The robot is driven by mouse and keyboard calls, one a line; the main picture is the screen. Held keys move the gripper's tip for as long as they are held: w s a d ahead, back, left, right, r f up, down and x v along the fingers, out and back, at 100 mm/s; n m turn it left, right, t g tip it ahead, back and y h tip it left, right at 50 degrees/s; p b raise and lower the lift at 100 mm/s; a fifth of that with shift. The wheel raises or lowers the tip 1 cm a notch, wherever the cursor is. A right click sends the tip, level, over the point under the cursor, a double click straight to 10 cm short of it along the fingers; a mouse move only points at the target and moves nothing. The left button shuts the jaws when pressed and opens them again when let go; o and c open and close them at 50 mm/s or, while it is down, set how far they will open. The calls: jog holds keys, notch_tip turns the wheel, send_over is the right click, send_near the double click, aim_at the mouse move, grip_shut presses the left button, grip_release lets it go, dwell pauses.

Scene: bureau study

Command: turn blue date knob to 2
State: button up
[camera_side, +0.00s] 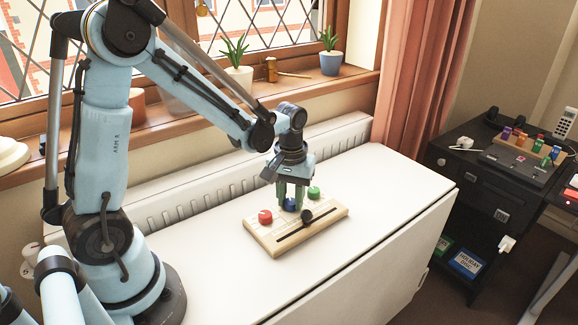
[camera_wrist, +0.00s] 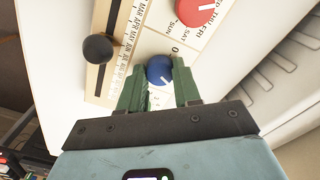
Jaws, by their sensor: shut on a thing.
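The blue date knob (camera_side: 290,204) is the middle one of three knobs on a pale wooden board (camera_side: 335,209) on the white table. In the wrist view the blue knob (camera_wrist: 160,71) sits between the two green fingers of my gripper (camera_wrist: 158,76). My gripper (camera_side: 293,196) points down and is shut on the blue knob. A "0" is printed beside the knob, on the side toward the red knob. Other digits are partly hidden between the fingers. A white pointer line shows on the knob, too small to read its exact number.
A red knob (camera_side: 265,217) and a green knob (camera_side: 314,193) flank the blue one. A black slider ball (camera_side: 306,215) stands in a slot beside a month scale. The white table (camera_side: 390,200) is otherwise clear. A radiator (camera_side: 215,185) runs behind it.

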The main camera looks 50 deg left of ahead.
aim_at(290, 203)
jog(key=o, duration=1.1)
jog(key=shift+c, duration=0.2)
jog(key=shift+r, duration=0.1)
notch_tip(290, 203, up, 12)
jog(key=s+d+f+m+t, duration=0.1)
jog(key=s+d+m+t, duration=0.3)
jog(key=s+m+t, duration=0.3)
jog(key=shift+d, duration=0.4)
